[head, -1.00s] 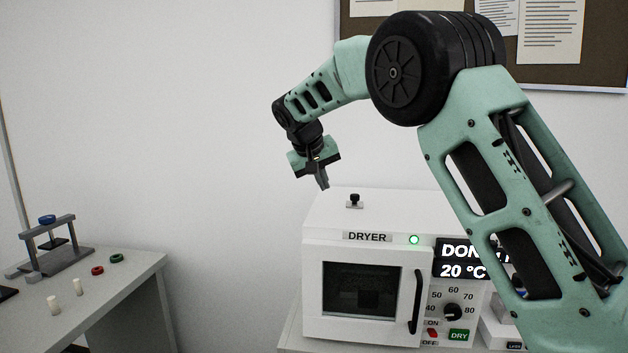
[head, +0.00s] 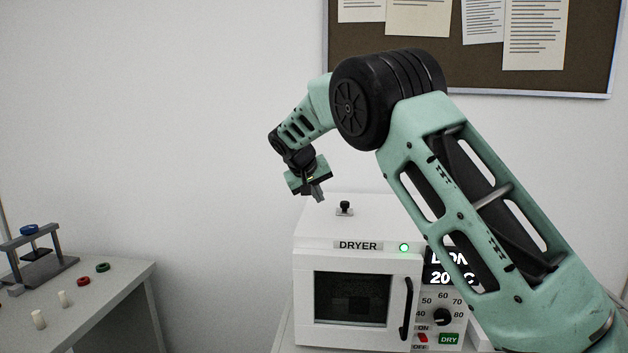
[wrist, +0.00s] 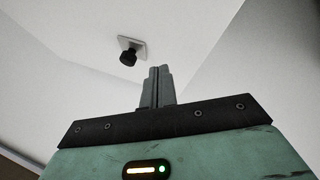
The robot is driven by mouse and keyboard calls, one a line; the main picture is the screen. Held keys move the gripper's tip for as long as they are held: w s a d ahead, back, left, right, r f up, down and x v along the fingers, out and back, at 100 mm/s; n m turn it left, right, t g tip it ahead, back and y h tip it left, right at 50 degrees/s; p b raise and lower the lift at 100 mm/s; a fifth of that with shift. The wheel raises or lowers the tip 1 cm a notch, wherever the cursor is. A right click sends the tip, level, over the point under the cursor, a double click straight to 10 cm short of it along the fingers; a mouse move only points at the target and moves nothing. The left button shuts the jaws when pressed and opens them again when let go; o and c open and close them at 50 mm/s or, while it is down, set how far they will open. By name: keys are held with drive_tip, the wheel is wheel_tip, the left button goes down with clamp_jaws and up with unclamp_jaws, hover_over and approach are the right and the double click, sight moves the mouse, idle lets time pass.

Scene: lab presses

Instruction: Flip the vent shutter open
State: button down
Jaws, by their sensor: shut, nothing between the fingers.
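The vent on top of the dryer (head: 358,285) shows as a small black knob on a light square plate (head: 344,209). In the wrist view the black knob (wrist: 128,57) and its plate (wrist: 134,44) lie beyond my fingertips, up and to the left. I cannot tell from these frames whether the shutter is open or closed. My gripper (head: 319,198) is shut and empty. It hangs above the dryer, left of the knob in the head view and apart from it. In the wrist view its fingers (wrist: 157,86) are together.
The dryer's door has a black handle (head: 407,308) and a window. A green light (head: 404,247) is lit beside the DRYER label. A side table (head: 115,300) at left carries a small press (head: 38,262), rings and white pegs. A notice board (head: 480,80) hangs behind.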

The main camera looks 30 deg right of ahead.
sight(340, 211)
drive_tip(key=p+x, duration=0.1)
drive_tip(key=x, duration=0.2)
drive_tip(key=shift+w+d+f, duration=0.1)
drive_tip(key=shift+d, duration=0.1)
drive_tip(key=d, duration=0.1)
drive_tip(key=d+p, duration=0.1)
drive_tip(key=shift+s+d+p, duration=0.25)
drive_tip(key=shift+d+p, duration=0.05)
drive_tip(key=shift+d+f, duration=0.15)
drive_tip(key=shift+d, duration=0.45)
drive_tip(key=shift+s+d, duration=0.1)
drive_tip(key=s+d+b, duration=0.1)
drive_tip(key=d+b, duration=0.1)
drive_tip(key=s+d+b, duration=0.1)
drive_tip(key=d, duration=0.1)
drive_tip(key=shift+s+f, duration=0.15)
drive_tip(key=shift+s, duration=0.2)
drive_tip(key=shift+s+d, duration=0.15)
drive_tip(key=shift+d, duration=0.1)
